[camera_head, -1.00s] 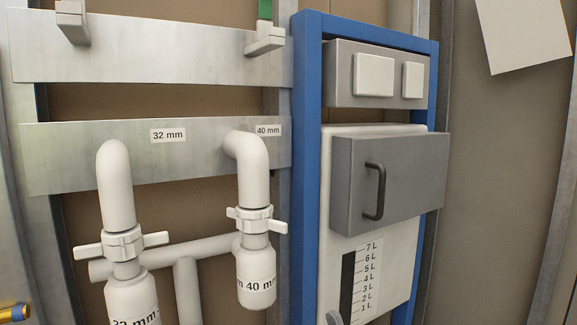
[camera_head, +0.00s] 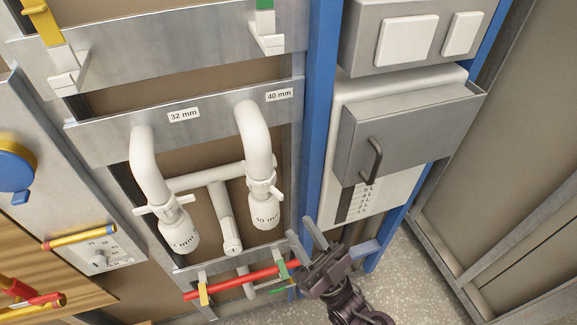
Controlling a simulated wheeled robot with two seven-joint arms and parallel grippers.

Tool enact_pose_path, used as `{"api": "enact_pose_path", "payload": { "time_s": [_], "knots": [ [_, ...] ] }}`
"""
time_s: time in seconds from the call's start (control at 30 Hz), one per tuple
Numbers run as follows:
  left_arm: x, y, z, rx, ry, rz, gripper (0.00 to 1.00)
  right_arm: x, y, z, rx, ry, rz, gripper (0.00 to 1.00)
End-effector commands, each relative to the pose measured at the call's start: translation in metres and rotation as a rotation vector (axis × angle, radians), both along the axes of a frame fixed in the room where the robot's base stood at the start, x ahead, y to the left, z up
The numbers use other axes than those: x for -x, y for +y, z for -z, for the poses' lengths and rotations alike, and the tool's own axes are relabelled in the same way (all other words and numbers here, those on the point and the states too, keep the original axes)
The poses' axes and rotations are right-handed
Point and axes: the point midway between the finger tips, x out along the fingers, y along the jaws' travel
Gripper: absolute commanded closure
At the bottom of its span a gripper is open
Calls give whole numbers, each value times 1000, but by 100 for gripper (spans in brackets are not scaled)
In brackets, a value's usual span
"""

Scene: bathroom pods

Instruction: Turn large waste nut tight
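The large waste nut (camera_head: 262,188) is a white winged nut on the 40 mm pipe (camera_head: 254,140), just above a white cup marked 40. One wing sticks out to the lower right. The smaller winged nut (camera_head: 163,207) sits on the 32 mm pipe (camera_head: 147,165) to its left. My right gripper (camera_head: 338,238) is at the lower middle, below and to the right of the large nut and apart from it. Its fingers are spread and nothing shows between them. My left gripper is not in view.
A blue frame (camera_head: 319,130) with a grey handled box (camera_head: 410,135) stands right of the pipes. A red bar (camera_head: 232,283) with coloured clips lies below them. A panel with a blue round part (camera_head: 14,168) is at the left. Speckled floor (camera_head: 405,285) shows at the lower right.

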Motion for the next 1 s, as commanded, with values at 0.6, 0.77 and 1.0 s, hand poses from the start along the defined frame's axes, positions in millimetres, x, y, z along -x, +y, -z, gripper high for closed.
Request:
{"api": "enact_pose_path", "payload": {
  "time_s": [0.6,0.77,1.0],
  "knots": [
    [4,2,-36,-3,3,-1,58,-37,34,-53,1,6,-3,71],
    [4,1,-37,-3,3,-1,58,-39,37,-55,1,6,-3,71],
    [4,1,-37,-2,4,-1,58,-40,37,-55,1,6,-3,76]
  ]
}}
